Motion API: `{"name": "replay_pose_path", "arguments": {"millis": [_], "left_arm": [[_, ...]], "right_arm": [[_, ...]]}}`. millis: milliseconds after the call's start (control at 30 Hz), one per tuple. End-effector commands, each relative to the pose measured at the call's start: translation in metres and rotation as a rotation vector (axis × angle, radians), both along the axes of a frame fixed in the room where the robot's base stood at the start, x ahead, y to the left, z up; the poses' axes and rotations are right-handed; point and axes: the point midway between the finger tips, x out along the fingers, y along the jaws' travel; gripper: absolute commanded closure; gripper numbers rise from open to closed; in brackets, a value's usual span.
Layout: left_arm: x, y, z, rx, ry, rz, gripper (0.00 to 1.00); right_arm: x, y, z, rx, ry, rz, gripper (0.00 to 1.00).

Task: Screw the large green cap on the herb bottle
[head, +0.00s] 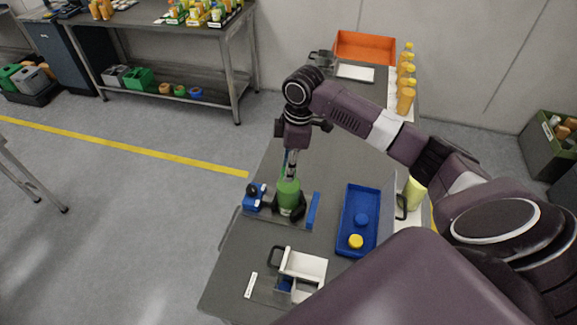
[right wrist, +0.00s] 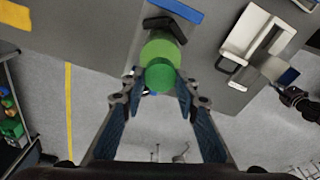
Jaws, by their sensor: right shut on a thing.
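The green herb bottle (head: 288,197) stands upright on the grey table, between dark holder jaws (head: 298,211) of a fixture with blue parts. In the right wrist view the bottle (right wrist: 158,47) shows just beyond the large green cap (right wrist: 160,74). My right gripper (right wrist: 160,88) is shut on the cap, a fingertip on each side. Cap and bottle overlap in this view, so I cannot tell whether the thread is engaged. In the head view my right gripper (head: 291,170) points down over the bottle. A dark jointed part at the right wrist view's right edge may be my left gripper (right wrist: 293,97); its fingers are unclear.
A blue tray (head: 346,240) with a blue and a yellow cap lies right of the fixture. A white handled box (head: 304,264) stands nearer me. Several orange bottles (head: 405,88) and an orange bin (head: 365,47) are at the far end. Bare table lies behind the fixture.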

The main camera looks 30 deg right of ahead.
Motion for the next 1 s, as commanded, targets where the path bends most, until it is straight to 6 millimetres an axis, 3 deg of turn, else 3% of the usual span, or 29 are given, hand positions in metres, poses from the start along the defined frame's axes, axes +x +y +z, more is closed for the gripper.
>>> {"name": "replay_pose_path", "arguments": {"millis": [167,633,967,1000], "left_arm": [[0.0,0.0,0.0,0.0,0.0,0.0,1.0],[0.0,0.0,0.0,0.0,0.0,0.0,1.0],[0.0,0.0,0.0,0.0,0.0,0.0,1.0],[0.0,0.0,0.0,0.0,0.0,0.0,1.0]], "right_arm": [[-0.0006,0.0003,-0.0007,0.0,0.002,-0.088,1.0],[-0.0003,0.0003,-0.0009,0.001,0.0,-0.601,1.0],[-0.0004,-0.0005,-0.001,0.0,0.002,-0.663,1.0],[-0.0004,-0.0005,-0.0009,0.0,0.002,-0.663,0.68]]}}
